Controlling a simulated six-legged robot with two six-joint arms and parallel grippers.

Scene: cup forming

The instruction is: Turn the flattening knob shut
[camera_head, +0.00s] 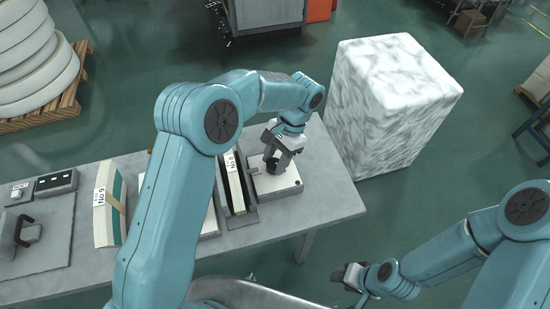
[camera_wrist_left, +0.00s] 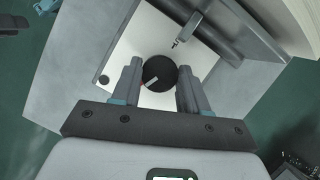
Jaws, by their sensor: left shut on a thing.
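The flattening knob is a round black knob (camera_wrist_left: 160,74) with a small white mark, set on a white square plate (camera_wrist_left: 128,50). In the head view the white unit (camera_head: 285,188) stands near the right end of the grey table, with the knob mostly hidden by my gripper. My left gripper (camera_head: 275,163) is over the unit, pointing down. In the left wrist view the two fingers of my left gripper (camera_wrist_left: 160,85) stand on either side of the knob and are shut on it. My right gripper (camera_head: 354,277) is at the lower right, away from the table; its finger gap is too small to judge.
A narrow holder labelled No 8 (camera_head: 236,185) stands close left of the unit. A large white wrapped block (camera_head: 385,100) stands behind the table's right end.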

